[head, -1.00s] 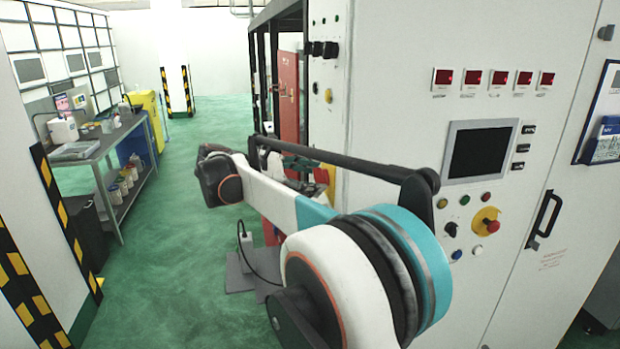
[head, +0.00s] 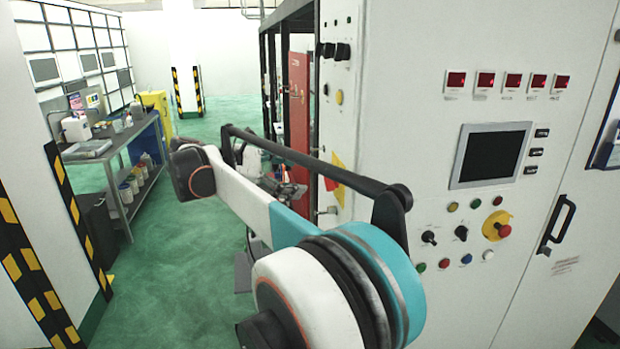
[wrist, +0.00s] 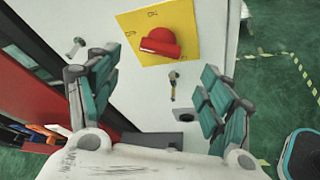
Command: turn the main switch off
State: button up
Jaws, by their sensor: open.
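The main switch (wrist: 160,43) is a red rotary knob on a square yellow plate (wrist: 187,22), fixed to a light cabinet panel in the wrist view. In the head view the yellow plate (head: 338,170) shows partly behind my arm, on the cabinet's side. My gripper (wrist: 158,68) is open, its teal-padded fingers spread to the left and right below the knob in the picture. Nothing is between the fingers, and they appear apart from the knob.
A key-like fitting (wrist: 174,88) sticks out of the panel below the plate. A bolt-like handle (wrist: 75,46) is at left. The control cabinet (head: 400,120) carries a screen (head: 490,155) and a red emergency button (head: 503,231). A red door (head: 299,100) stands beyond.

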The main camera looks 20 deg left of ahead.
jog(key=shift+v, duration=2)
